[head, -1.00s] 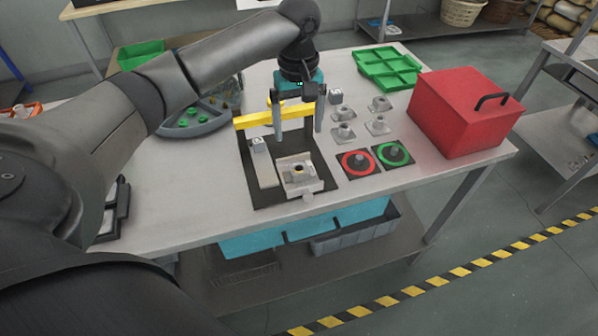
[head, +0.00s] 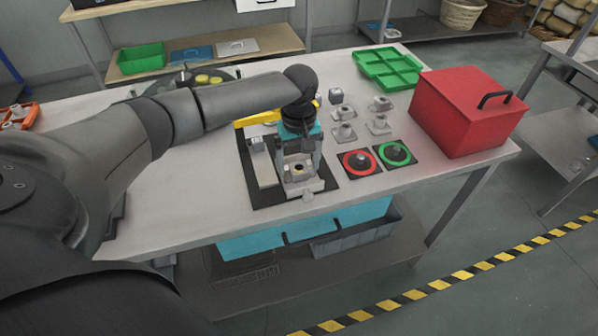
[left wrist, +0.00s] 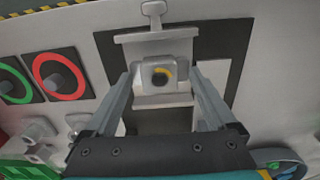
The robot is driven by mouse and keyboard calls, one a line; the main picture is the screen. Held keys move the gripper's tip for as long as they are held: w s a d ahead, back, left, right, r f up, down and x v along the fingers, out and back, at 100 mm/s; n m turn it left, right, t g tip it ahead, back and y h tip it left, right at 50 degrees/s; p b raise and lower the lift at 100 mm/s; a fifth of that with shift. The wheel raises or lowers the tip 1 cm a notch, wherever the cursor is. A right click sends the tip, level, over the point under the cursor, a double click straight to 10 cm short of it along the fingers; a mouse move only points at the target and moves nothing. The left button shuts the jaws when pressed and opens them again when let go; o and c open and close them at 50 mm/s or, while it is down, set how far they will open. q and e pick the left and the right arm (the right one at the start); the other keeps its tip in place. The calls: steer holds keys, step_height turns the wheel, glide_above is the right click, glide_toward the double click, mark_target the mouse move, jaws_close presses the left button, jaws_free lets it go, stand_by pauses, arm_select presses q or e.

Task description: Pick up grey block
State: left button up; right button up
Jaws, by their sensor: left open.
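In the left wrist view the block (left wrist: 151,76) lies just beyond and between the two fingers. My left gripper (left wrist: 162,78) is open and empty, pointing down over the block, one finger toward each side. I cannot tell whether the fingers touch it. In the head view my left gripper (head: 299,160) partly hides the block. My right gripper is not in view.
A yellow bar (head: 256,119) stands behind the fixture. Red-ringed (head: 360,162) and green-ringed (head: 396,153) buttons are to its right. Several loose grey parts (head: 344,132) lie behind them. A red box (head: 466,118) and a green tray (head: 388,66) stand farther right and back.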

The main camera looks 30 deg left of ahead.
arm_select(q)
steer(key=shift+c, duration=0.2)
jaws_close()
stand_by(0.5)
